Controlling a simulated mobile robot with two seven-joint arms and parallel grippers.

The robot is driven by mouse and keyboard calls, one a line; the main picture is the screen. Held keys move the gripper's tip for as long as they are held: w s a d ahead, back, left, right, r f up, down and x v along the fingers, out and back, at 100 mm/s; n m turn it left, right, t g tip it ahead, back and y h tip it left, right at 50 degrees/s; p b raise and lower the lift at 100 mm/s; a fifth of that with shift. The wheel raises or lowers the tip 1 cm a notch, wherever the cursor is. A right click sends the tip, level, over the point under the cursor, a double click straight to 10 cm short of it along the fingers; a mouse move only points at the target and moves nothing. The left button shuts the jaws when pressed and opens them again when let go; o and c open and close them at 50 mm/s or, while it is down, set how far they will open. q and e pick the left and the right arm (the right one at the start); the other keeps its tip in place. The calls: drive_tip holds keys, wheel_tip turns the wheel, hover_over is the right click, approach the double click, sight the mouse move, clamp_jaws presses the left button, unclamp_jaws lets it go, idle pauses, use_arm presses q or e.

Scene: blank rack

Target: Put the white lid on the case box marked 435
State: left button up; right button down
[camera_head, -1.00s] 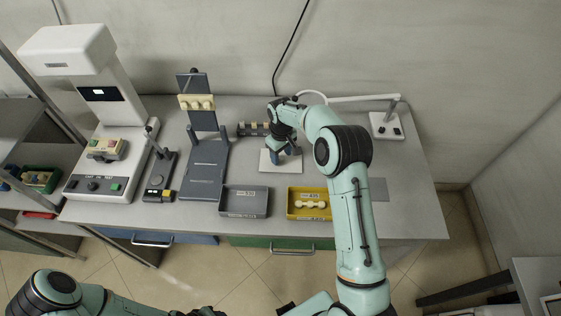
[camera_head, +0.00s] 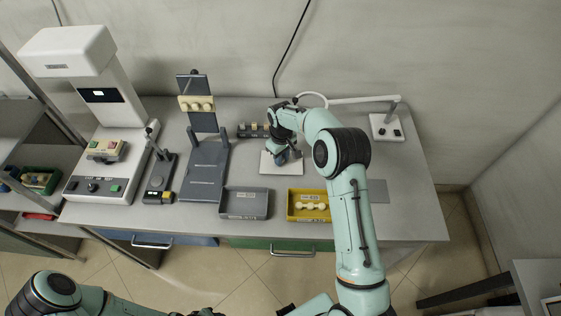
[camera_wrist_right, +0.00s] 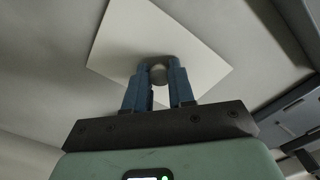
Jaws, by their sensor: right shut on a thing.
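The white lid (camera_head: 294,168) is a flat square plate with a knob, at the back middle of the bench. My right gripper (camera_head: 281,158) is over it, and in the right wrist view its blue fingers (camera_wrist_right: 158,78) are shut on the knob of the lid (camera_wrist_right: 120,40). I cannot tell whether the lid rests on the bench or is just off it. The open yellow case box (camera_head: 293,214) is in front of the lid and holds a cream lobed part (camera_head: 311,206). Its small label seems to read 435. My left gripper (camera_head: 205,312) barely shows at the bottom edge.
An open grey box (camera_head: 228,212) is left of the yellow one. A dark stand (camera_head: 203,170) with a cream part, a small lever device (camera_head: 160,180) and a white test machine (camera_head: 88,180) are further left. A lamp base (camera_head: 385,127) stands at the back right.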

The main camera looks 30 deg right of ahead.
drive_tip(key=shift+w+r+p, duration=0.15)
drive_tip(key=shift+r+p, duration=0.9)
drive_tip(key=shift+r, duration=2.4)
use_arm(q)
drive_tip(key=w+r, duration=0.3)
drive_tip(key=shift+f, duration=0.1)
